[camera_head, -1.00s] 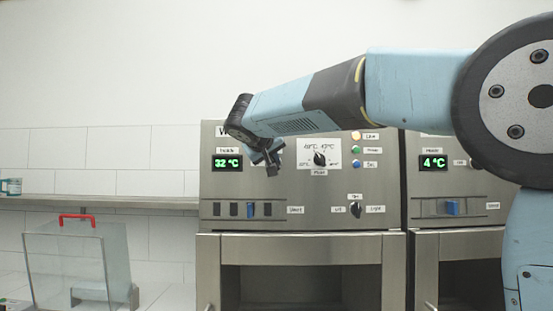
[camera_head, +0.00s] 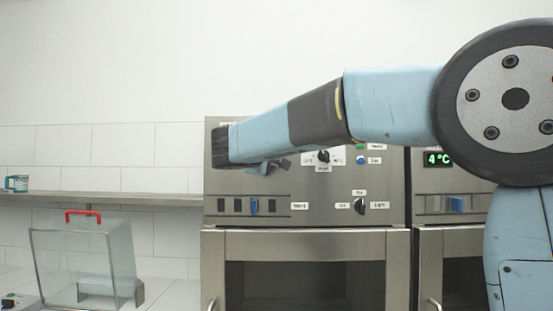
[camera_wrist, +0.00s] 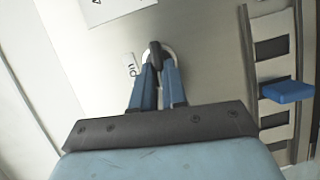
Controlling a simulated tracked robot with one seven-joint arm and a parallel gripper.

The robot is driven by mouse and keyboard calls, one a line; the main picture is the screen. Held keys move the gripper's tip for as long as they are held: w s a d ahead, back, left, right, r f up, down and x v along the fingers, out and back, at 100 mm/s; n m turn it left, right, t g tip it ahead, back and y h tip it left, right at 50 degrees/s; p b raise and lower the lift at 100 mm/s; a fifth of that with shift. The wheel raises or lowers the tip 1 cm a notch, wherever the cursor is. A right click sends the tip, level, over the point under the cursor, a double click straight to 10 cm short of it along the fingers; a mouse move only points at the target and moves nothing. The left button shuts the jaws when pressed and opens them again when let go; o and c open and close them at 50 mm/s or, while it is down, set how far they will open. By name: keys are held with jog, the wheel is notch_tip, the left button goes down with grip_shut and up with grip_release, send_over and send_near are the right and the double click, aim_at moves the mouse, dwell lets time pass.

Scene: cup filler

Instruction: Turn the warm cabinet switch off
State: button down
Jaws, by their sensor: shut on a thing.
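The warm cabinet (camera_head: 290,215) is the steel unit in the middle of the head view. Its control panel is partly hidden behind my arm, and its temperature display is covered. In the wrist view, a small dark switch lever (camera_wrist: 155,50) stands on a round pale base, with a small white label beside it. My gripper (camera_wrist: 157,68) is shut on this lever, a blue finger on each side. In the head view my gripper (camera_head: 272,165) is at the upper left of the panel, mostly hidden by my wrist. The switch itself is hidden there.
A slot row with one blue tab (camera_head: 254,207) lies below my wrist; the tab also shows in the wrist view (camera_wrist: 287,92). A dial (camera_head: 323,156) and a light knob (camera_head: 361,206) are to the right. A cold cabinet display (camera_head: 439,159) reads 4 °C. A clear box (camera_head: 85,260) stands left.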

jog(key=shift+f+n+h, duration=0.3)
jog(key=shift+f+n, duration=0.05)
jog(key=shift+n, duration=0.25)
jog(key=shift+t, duration=0.3)
jog(key=c, duration=1.2)
grip_release()
jog(key=shift+w, duration=0.1)
jog(key=shift+o, duration=0.2)
jog(key=shift+r, duration=0.1)
jog(key=shift+a, duration=0.1)
jog(key=v, duration=1.3)
jog(key=shift+s, duration=0.4)
